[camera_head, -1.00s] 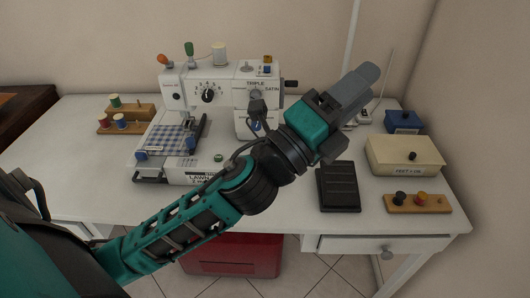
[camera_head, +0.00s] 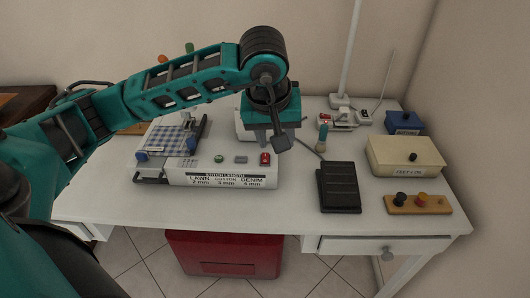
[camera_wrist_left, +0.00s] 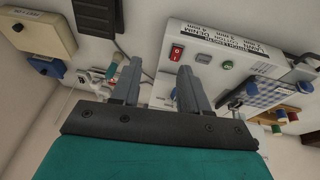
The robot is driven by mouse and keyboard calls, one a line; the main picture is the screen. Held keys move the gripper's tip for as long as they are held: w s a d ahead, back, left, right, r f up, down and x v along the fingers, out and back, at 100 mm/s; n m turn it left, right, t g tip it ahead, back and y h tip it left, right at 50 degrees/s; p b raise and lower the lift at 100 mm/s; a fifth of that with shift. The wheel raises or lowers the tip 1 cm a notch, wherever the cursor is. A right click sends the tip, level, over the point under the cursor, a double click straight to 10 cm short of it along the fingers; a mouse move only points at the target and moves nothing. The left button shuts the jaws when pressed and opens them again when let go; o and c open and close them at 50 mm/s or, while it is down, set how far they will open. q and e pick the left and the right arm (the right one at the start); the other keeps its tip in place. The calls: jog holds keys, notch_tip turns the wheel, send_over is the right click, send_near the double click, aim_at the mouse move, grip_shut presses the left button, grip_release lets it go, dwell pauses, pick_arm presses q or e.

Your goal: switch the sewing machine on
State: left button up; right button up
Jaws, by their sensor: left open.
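The white sewing machine (camera_head: 215,178) stands on the white table, its upper part largely hidden behind my left arm in the head view. On its base are a red rocker switch (camera_head: 265,159), a grey button (camera_head: 241,160) and a round green button (camera_head: 219,159). The left wrist view also shows the red switch (camera_wrist_left: 177,53) and the green button (camera_wrist_left: 227,65). My left gripper (camera_head: 270,138) points down above the right end of the machine, near the red switch. Its two fingers (camera_wrist_left: 160,72) are apart with nothing between them. My right gripper is out of view.
A black foot pedal (camera_head: 338,187) lies right of the machine, with a green-handled tool (camera_head: 322,139) behind it. A power strip (camera_head: 345,118) lies at the back.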

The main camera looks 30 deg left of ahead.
aim_at(265, 158)
pick_arm(q)
jog(key=shift+y, duration=0.7)
jog(key=w+a+f, duration=0.1)
jog(key=f, duration=0.2)
jog(key=w+a+f, duration=0.2)
jog(key=f, duration=0.2)
jog(key=w+a+f+b, duration=0.1)
jog(key=a+f, duration=0.1)
jog(key=f, duration=0.2)
jog(key=shift+w+a, duration=0.25)
jog(key=shift+c, duration=0.2)
grip_shut()
